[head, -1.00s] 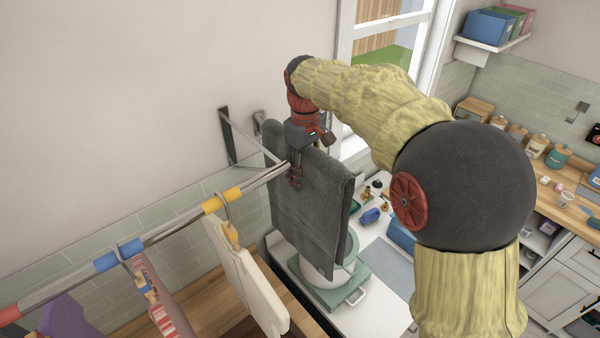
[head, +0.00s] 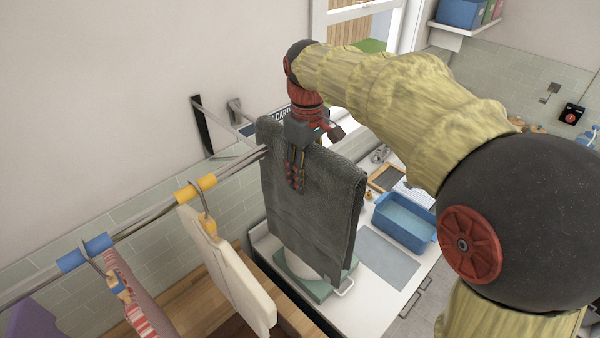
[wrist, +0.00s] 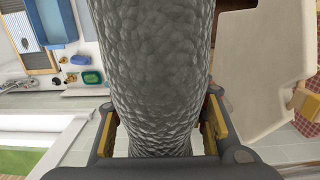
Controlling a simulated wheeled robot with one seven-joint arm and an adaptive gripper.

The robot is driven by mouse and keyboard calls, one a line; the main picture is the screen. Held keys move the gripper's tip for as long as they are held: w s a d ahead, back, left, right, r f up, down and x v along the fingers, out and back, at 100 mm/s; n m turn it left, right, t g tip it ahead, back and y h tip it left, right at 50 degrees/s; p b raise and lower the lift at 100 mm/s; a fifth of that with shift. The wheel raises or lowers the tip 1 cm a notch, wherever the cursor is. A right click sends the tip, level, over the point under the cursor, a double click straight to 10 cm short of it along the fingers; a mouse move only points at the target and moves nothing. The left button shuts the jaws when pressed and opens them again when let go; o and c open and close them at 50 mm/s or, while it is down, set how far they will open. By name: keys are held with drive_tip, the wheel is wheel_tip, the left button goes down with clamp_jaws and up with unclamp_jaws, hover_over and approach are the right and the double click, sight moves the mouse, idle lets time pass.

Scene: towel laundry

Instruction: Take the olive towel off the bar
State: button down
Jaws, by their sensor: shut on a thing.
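The dark grey-olive towel (head: 325,205) hangs folded over, with its long sides down, at the right end of the metal bar (head: 150,213) in the head view. My gripper (head: 297,170) points down and is shut on the towel's upper part. In the wrist view, the towel (wrist: 160,70) fills the middle between the two yellow-edged fingers (wrist: 160,128). The bar's visible part stops at the towel's left edge. The towel hides whatever lies behind it, so I cannot tell whether it still touches the bar.
Wall brackets (head: 203,125) stand behind. Below are a white counter (head: 345,315), a blue basin (head: 405,222) and a wooden worktop (head: 185,310).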

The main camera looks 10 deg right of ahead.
drive_tip(key=shift+s+d+r+b, duration=0.1)
drive_tip(key=shift+s+d+b, duration=0.5)
drive_tip(key=shift+s+d, duration=0.65)
drive_tip(key=shift+s+d+f+b, duration=0.1)
drive_tip(key=shift+s+d+b, duration=0.55)
drive_tip(key=shift+s, duration=1)
drive_tip(key=shift+s+d+r+b, duration=0.1)
drive_tip(key=shift+s+d+b, duration=0.4)
drive_tip(key=shift+s+d, duration=0.8)
drive_tip(key=s+d+b, duration=0.1)
drive_tip(key=s+d, duration=0.4)
drive_tip(key=s, duration=0.3)
drive_tip(key=s+d+b, duration=0.1)
drive_tip(key=s+d, duration=0.4)
drive_tip(key=s, duration=0.3)
drive_tip(key=shift+r+b, duration=0.2)
drive_tip(key=shift+b, duration=0.15)
drive_tip(key=shift+s+d, duration=0.1)
drive_tip(key=shift+d, duration=0.05)
drive_tip(key=shift+s, duration=0.1)
